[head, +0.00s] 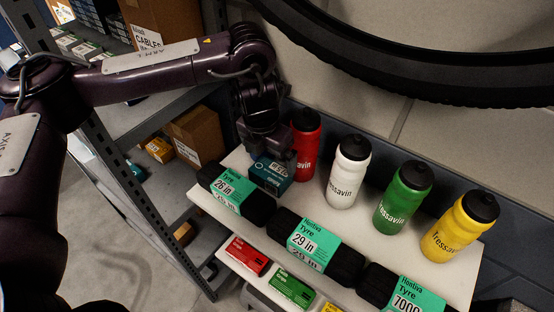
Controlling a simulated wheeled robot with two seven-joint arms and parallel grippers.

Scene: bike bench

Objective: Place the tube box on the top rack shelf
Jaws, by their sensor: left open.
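A small dark teal box (271,176), which looks like the tube box, sits on the white shelf (440,278) between the red bottle and the 26 in tyre pack. My left gripper (264,152) points down right at this box, its jaws open. The gripper covers the box's upper part, and I cannot tell whether the fingers touch it. The grey metal rack (150,120) stands at the left. Its upper shelf holds boxes at the picture's top left, partly hidden by my left arm. My right gripper is out of view.
Red (304,146), white (347,172), green (403,198) and yellow (460,227) bottles stand along the back of the white shelf. Black tyre packs (236,193) line its front. Small red and green boxes (291,288) lie lower. A large tyre (420,75) hangs on the wall.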

